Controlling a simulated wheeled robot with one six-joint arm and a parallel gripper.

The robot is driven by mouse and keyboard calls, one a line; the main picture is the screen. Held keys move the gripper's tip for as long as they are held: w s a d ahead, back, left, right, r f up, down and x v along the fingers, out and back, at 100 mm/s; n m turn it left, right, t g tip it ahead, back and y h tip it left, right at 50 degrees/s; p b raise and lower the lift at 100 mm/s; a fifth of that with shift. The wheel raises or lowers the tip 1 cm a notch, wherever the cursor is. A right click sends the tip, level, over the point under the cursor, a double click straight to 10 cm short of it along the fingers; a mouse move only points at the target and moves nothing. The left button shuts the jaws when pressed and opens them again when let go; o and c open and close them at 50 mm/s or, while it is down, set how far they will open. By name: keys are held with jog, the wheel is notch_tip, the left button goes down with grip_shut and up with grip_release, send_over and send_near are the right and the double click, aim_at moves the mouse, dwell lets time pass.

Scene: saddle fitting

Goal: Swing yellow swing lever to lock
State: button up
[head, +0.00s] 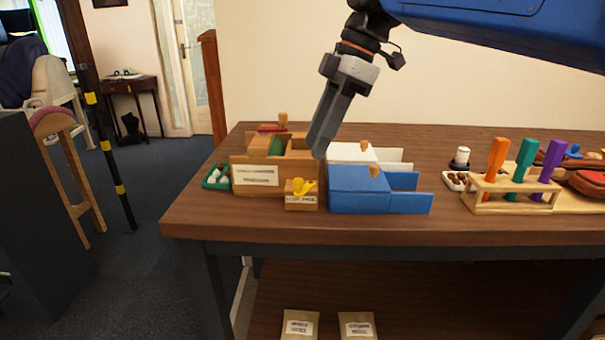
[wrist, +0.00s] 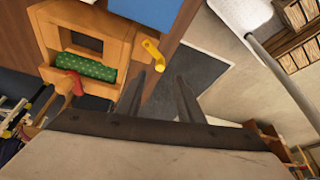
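The yellow swing lever (head: 303,187) sits on a small labelled wooden block (head: 301,202) at the front of a wooden box (head: 257,174). In the wrist view the lever (wrist: 152,48) shows at the edge of the wooden box (wrist: 112,31), just beyond my fingertips. My gripper (head: 320,150) hangs tilted above and behind the lever in the head view, apart from it. In the wrist view my gripper (wrist: 161,78) has its two fingers spread with nothing between them. The lever's locking seat cannot be made out.
Blue box (head: 358,191) and white box (head: 352,153) stand right of the lever. A green tray (head: 216,177) lies left of the wooden box. A green dotted roll (wrist: 85,66) lies in the wooden box. A rack (head: 510,193) with coloured handles stands farther right.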

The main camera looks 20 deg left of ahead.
aim_at(300, 179)
jog(key=x, duration=0.8)
jog(key=shift+f, duration=0.1)
grip_shut()
